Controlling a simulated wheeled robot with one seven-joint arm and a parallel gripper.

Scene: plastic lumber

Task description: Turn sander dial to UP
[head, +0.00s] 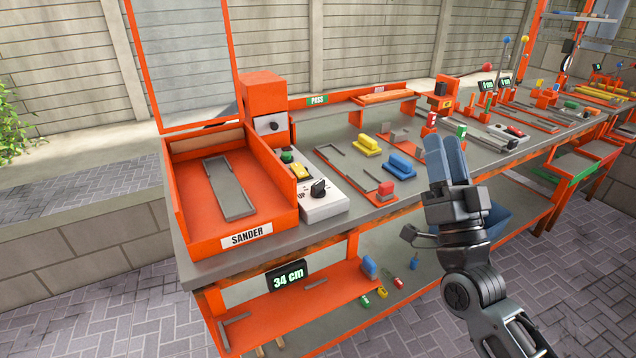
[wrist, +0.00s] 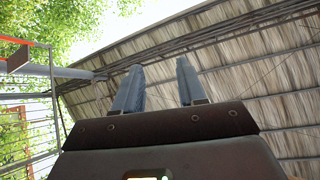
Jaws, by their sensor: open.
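The orange sander station (head: 247,237), labelled SANDER, stands at the left end of the bench. A black dial (head: 319,187) sits on the white control box (head: 328,206) at the station's right side. The small lettering beside the dial is hard to read. A second small dark knob (head: 271,126) is on a white plate on the orange post behind. My gripper (head: 446,140) is open and empty, with its blue fingers pointing up, well to the right of the dial. In the wrist view, its fingers (wrist: 159,72) point toward the roof, with nothing between them.
The box also carries a green button (head: 287,156) and a yellow switch (head: 300,172). A shelf below has a 34 cm display (head: 288,277).

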